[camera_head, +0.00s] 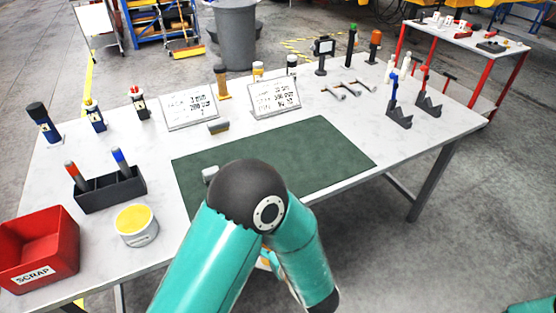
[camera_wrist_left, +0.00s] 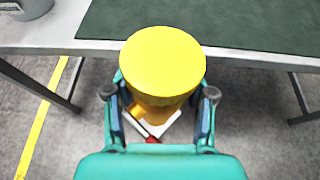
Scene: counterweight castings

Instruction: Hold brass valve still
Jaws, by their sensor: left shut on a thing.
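The brass valve (camera_wrist_left: 162,62) shows in the left wrist view as a yellow, round-topped piece with a narrower part under it. My left gripper (camera_wrist_left: 161,95) is shut on it, one finger on each side. It is held in front of the table's near edge, over the floor. In the head view my own arm hides most of the gripper and valve; only a small orange and white patch shows below the elbow. My right gripper is out of view.
The white table (camera_head: 330,102) carries a green mat (camera_head: 320,150), with a small grey block at its left. A red scrap bin (camera_head: 38,245), yellow-topped tub (camera_head: 136,226) and black holder (camera_head: 110,190) stand at left. Two signs (camera_head: 190,106) and several tools stand behind. Most of the mat is clear.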

